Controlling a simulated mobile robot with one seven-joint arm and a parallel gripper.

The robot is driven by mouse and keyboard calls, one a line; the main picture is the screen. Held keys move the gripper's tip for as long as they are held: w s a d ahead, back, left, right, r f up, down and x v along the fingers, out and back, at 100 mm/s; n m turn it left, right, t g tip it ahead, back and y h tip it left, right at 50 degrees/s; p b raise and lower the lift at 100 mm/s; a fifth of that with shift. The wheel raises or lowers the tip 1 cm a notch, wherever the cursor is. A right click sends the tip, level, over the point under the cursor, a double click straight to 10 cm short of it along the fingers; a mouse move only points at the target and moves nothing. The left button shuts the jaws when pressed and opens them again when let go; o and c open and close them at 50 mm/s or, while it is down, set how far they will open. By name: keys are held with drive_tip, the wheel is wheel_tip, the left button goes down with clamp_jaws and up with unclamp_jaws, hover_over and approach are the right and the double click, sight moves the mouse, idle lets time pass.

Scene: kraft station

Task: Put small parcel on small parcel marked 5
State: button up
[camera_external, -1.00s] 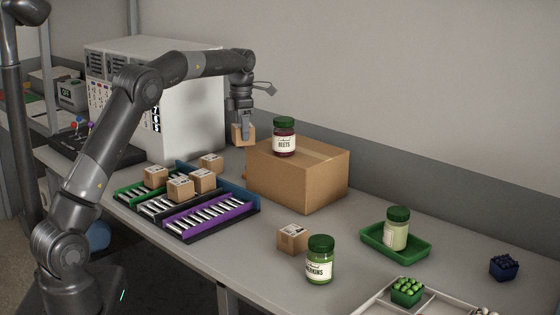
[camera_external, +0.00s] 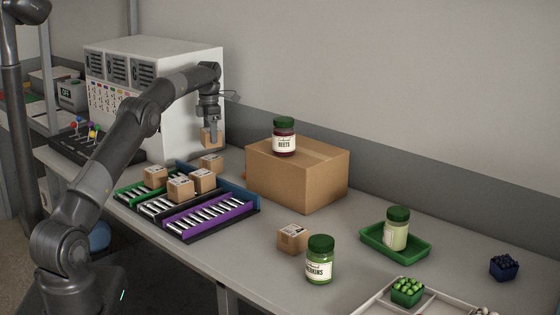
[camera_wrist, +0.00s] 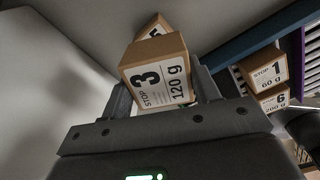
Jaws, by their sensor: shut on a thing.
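My gripper (camera_external: 211,130) is shut on a small brown parcel (camera_external: 211,140), held in the air. In the wrist view the held parcel (camera_wrist: 157,82) reads STOP 3, 120 g. Another small parcel (camera_external: 211,162) sits below it at the back of the roller racks, with a gap that is hard to judge. A parcel partly hidden behind the held one (camera_wrist: 153,27) shows in the wrist view; its number is hidden. Parcels marked 1 (camera_wrist: 268,72) and 6 (camera_wrist: 272,98) lie at the right of the wrist view. I cannot read a 5 anywhere.
More parcels (camera_external: 180,187) sit on the racks beside the purple-edged lane (camera_external: 210,216). A white cabinet (camera_external: 180,125) stands close behind the gripper. A large carton (camera_external: 300,180) bearing a beets jar (camera_external: 284,137) is to the right. A loose parcel (camera_external: 292,238) and a gherkins jar (camera_external: 319,262) stand nearer.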

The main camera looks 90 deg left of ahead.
sight(206, 143)
drive_tip(key=shift+s+a+f, duration=0.1)
drive_tip(key=shift+s+a, duration=0.05)
drive_tip(key=shift+a, duration=0.05)
drive_tip(key=shift+f, duration=2)
drive_tip(key=shift+f, duration=0.1)
drive_tip(key=o, duration=1)
drive_tip(key=shift+o, duration=0.2)
drive_tip(key=shift+r, duration=3.8)
